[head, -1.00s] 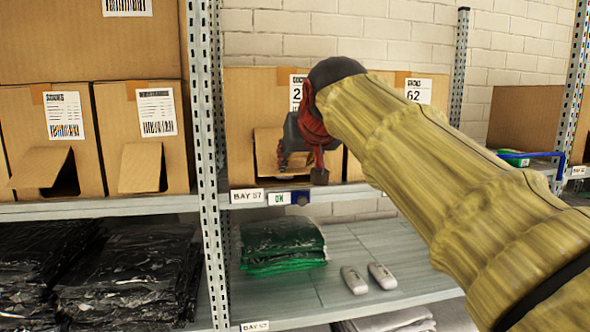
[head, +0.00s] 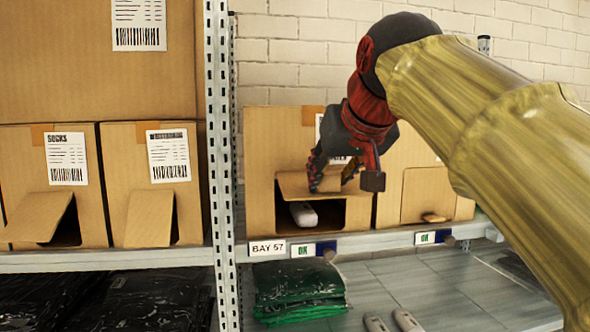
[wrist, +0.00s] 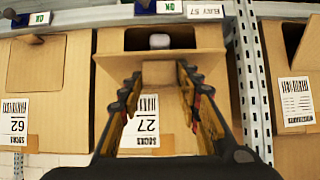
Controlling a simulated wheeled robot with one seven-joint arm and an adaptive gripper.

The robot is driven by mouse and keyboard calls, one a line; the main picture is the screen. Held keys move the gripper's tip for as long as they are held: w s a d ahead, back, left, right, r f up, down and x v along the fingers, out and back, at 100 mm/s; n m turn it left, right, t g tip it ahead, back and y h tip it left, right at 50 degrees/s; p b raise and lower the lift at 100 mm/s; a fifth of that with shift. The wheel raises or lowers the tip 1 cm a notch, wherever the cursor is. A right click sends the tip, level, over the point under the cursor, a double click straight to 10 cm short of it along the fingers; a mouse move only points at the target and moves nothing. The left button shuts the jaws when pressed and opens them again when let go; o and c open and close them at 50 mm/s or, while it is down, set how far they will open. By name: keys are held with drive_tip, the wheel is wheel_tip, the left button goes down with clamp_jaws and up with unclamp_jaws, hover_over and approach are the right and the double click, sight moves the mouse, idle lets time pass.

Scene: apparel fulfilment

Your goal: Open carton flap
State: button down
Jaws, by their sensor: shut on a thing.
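The carton (head: 262,150) above the BAY 57 tag stands on the upper shelf; the wrist view shows its label (wrist: 147,122) with the number 27, upside down. Its front flap (head: 294,184) is tilted up and outward, and the dark opening shows beneath it. A white item (head: 303,214) lies inside the opening. My gripper (head: 333,178) is at the flap, its fingers shut on it; in the wrist view the flap (wrist: 158,73) sits between the fingertips (wrist: 158,88). The gripper hides most of the label in the head view.
A carton (head: 440,165) with a closed-looking flap stands right of it. A metal post (head: 218,170) rises at the left, with SOCKS cartons (head: 20,170) beyond. Below are a green bagged stack (head: 298,290) and white items (head: 407,321).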

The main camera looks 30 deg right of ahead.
drive_tip(key=shift+w+d+f, duration=0.1)
drive_tip(key=shift+w, duration=0.1)
idle(0.3)
drive_tip(key=c, duration=1.7)
unclamp_jaws()
drive_tip(key=shift+o, duration=1.4)
drive_tip(key=shift+w+d+f, duration=0.15)
drive_tip(key=shift+w, duration=0.4)
drive_tip(key=shift+o, duration=0.6)
drive_tip(key=shift+s, duration=0.1)
drive_tip(key=shift+o, duration=0.3)
drive_tip(key=shift+s+r, duration=0.2)
drive_tip(key=shift+s, duration=0.2)
drive_tip(key=shift+w, duration=0.2)
drive_tip(key=v, duration=1.2)
drive_tip(key=shift+s+r, duration=0.1)
